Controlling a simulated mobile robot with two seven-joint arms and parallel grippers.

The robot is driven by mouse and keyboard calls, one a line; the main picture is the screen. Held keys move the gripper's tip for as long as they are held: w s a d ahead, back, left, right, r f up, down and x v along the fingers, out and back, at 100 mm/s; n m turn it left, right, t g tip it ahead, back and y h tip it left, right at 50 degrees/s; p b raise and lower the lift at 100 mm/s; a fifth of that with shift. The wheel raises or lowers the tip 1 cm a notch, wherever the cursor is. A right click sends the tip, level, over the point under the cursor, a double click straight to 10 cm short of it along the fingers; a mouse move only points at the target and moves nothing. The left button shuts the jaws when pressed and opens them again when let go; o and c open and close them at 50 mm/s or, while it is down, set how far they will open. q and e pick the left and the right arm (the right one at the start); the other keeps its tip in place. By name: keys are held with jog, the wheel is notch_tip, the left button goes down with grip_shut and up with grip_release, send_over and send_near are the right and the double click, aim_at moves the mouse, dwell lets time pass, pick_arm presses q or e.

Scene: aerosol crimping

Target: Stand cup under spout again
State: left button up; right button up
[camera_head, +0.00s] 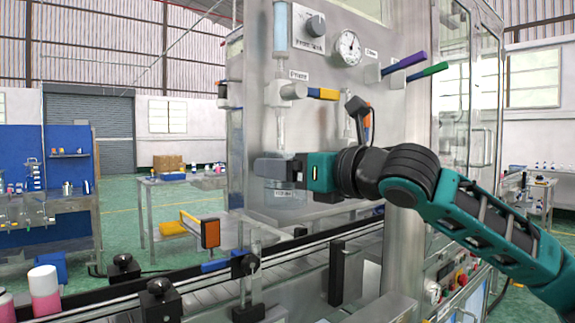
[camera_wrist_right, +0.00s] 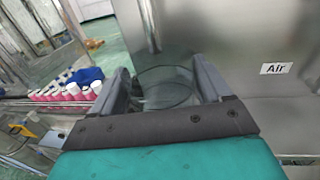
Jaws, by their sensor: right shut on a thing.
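A clear cup (camera_wrist_right: 167,90) sits between the two fingers of my right gripper (camera_wrist_right: 165,88) in the right wrist view; its round rim shows. In the head view my right gripper (camera_head: 275,168) reaches in from the right, shut on the cup and mostly hiding it. The clear spout tube (camera_head: 281,132) hangs from the valve with the yellow handle (camera_head: 323,94), just above the gripper. A tube (camera_wrist_right: 151,28) also shows beyond the cup in the wrist view. I cannot tell whether the cup touches a support below. My left gripper is out of view.
The steel machine panel (camera_head: 320,130) stands close behind the gripper. A pressure gauge (camera_head: 348,47), purple handle (camera_head: 403,63) and green handle (camera_head: 427,71) are up to the right. A conveyor (camera_head: 205,298) runs below, with pink-and-white cans (camera_head: 44,290) at its left.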

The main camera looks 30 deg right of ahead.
jog(key=shift+w+f+b, duration=0.1)
jog(key=shift+f+b, duration=0.25)
jog(key=shift+b, duration=0.05)
jog(key=shift+f, duration=0.15)
jog(key=o, duration=1.1)
jog(key=shift+c, duration=0.2)
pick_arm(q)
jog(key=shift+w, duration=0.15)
pick_arm(e)
jog(key=shift+r, duration=0.2)
pick_arm(q)
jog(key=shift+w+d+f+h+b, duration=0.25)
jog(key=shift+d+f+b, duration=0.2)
jog(key=shift+b, duration=0.6)
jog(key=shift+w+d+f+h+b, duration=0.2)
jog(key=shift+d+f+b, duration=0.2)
jog(key=shift+b, duration=0.6)
pick_arm(e)
jog(key=v, duration=1.2)
